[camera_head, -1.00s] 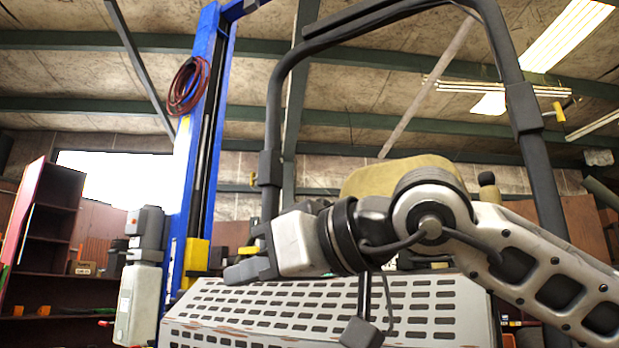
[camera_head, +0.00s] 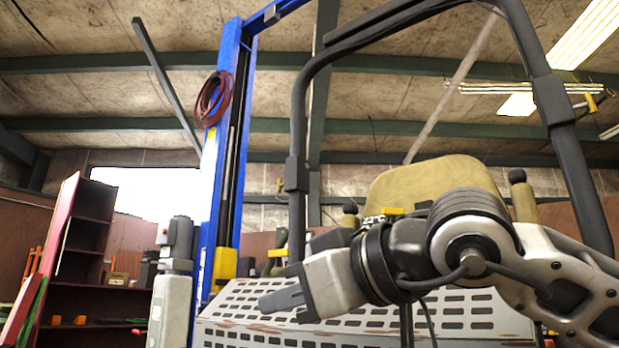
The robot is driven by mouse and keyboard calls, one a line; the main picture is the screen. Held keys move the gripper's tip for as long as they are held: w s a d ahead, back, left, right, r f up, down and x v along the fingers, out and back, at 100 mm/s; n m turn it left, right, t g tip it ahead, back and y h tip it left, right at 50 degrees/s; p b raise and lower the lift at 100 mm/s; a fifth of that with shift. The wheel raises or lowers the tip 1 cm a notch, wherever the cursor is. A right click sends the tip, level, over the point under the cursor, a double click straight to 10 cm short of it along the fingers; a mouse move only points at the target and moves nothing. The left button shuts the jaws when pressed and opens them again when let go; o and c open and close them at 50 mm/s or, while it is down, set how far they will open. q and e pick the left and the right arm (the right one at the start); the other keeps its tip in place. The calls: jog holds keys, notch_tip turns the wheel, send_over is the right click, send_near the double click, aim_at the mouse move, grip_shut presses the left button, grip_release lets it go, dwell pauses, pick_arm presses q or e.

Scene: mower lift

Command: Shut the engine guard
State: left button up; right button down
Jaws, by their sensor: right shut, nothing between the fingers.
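The engine guard (camera_head: 245,300) is a light grey slotted metal panel with worn, rusty edges at the bottom of the head view. It slopes, and its lower part is cut off by the picture's edge. My right gripper (camera_head: 268,304) is shut and empty, pointing left in front of the guard's upper left part. I cannot tell whether it touches the panel. My right arm comes in from the right and hides the guard's upper middle and right. My left gripper is not in view.
The mower's tan seat (camera_head: 435,183) and black roll bar (camera_head: 299,120) stand behind the guard. A blue lift post (camera_head: 229,150) rises left of it, with a grey motor unit (camera_head: 172,300) beside it. A red shelf (camera_head: 88,240) is at the far left.

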jog(key=s+d+r, duration=0.1)
jog(key=s+d, duration=0.1)
jog(key=s, duration=0.3)
jog(key=s+d+r, duration=0.2)
jog(key=s, duration=0.3)
jog(key=shift+d+r, duration=0.25)
